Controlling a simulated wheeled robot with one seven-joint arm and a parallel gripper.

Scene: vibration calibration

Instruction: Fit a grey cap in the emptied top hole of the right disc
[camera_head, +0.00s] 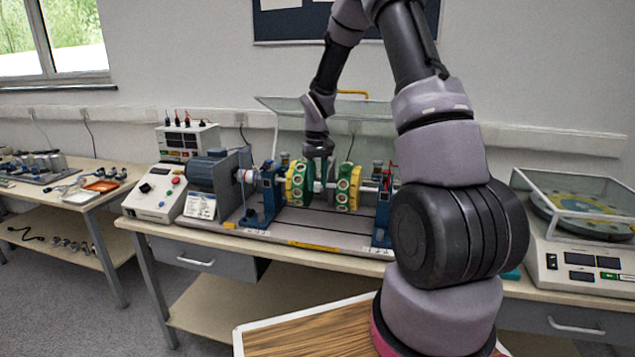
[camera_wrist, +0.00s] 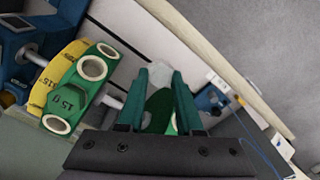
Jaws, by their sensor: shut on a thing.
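The right disc (camera_head: 349,187), yellow and green, sits on the shaft of the bench rig. The left disc (camera_head: 300,185) stands beside it, with a gap between. My gripper (camera_head: 319,168) points down near that gap, closer to the left disc. In the wrist view, a small pale grey piece, seemingly the grey cap (camera_wrist: 159,74), sits between the tips of my gripper (camera_wrist: 159,80). A disc (camera_wrist: 72,77) with a "15 g" green hex weight and white-ringed holes is at the left. Dark green parts with pale rings lie partly hidden behind the fingers. Whether the top hole is empty is unclear.
A motor (camera_head: 212,172) is left of the discs, with blue bearing blocks (camera_head: 384,212) at both ends of the shaft. A raised clear cover (camera_head: 290,108) stands behind.

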